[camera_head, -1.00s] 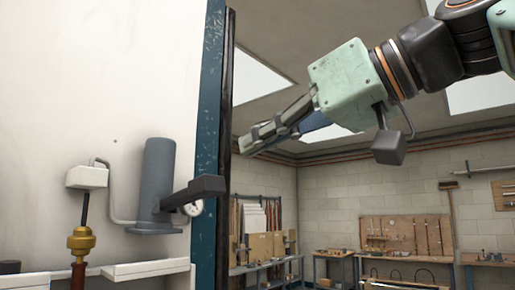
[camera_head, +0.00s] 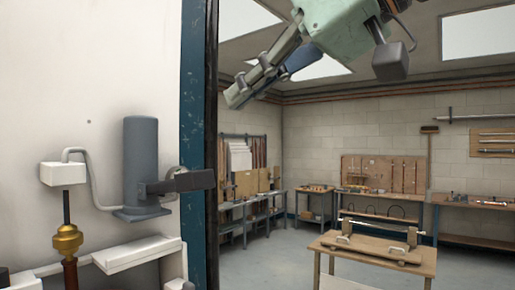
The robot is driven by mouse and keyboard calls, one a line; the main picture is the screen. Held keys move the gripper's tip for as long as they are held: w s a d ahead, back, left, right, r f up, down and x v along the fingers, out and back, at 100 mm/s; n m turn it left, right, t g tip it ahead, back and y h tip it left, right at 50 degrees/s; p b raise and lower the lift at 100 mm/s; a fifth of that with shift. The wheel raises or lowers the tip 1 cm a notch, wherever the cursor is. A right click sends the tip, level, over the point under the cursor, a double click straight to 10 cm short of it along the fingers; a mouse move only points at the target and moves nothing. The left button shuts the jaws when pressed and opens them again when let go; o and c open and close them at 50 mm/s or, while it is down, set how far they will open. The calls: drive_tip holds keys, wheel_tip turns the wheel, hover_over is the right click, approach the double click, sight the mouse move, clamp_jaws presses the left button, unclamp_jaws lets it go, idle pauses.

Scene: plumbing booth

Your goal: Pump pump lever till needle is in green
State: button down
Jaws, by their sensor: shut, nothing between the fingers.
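The pump is a grey cylinder (camera_head: 141,160) standing upright against the white wall panel at the left. Its dark pump lever (camera_head: 182,182) sticks out to the right from the cylinder's lower part. The round gauge (camera_head: 176,173) sits behind the lever and is mostly hidden by it, so I cannot read the needle or the green zone. My gripper (camera_head: 235,97) is at the top centre, above and to the right of the pump, pointing down and left. Its fingers look shut and hold nothing. It is apart from the lever.
A blue post (camera_head: 196,120) edges the panel just right of the pump. A white box with a pipe (camera_head: 63,174), a brass fitting (camera_head: 68,240) and a white ledge (camera_head: 135,255) are at the left. A wooden workbench (camera_head: 375,256) stands at lower right; open floor lies between.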

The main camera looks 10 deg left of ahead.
hover_over(203, 174)
drive_tip(key=a, duration=0.1)
drive_tip(key=f, duration=0.4)
drive_tip(key=shift+w+f, duration=0.2)
drive_tip(key=shift+f, duration=0.15)
drive_tip(key=shift+s+d+f, duration=0.15)
drive_tip(key=shift+d+f, duration=0.1)
drive_tip(key=shift+f, duration=0.35)
drive_tip(key=shift+s+d+f, duration=0.1)
drive_tip(key=shift+d+f, duration=0.1)
drive_tip(key=shift+f, duration=0.4)
drive_tip(key=shift+w+f, duration=0.1)
drive_tip(key=shift+f, duration=0.5)
drive_tip(key=shift+f, duration=0.15)
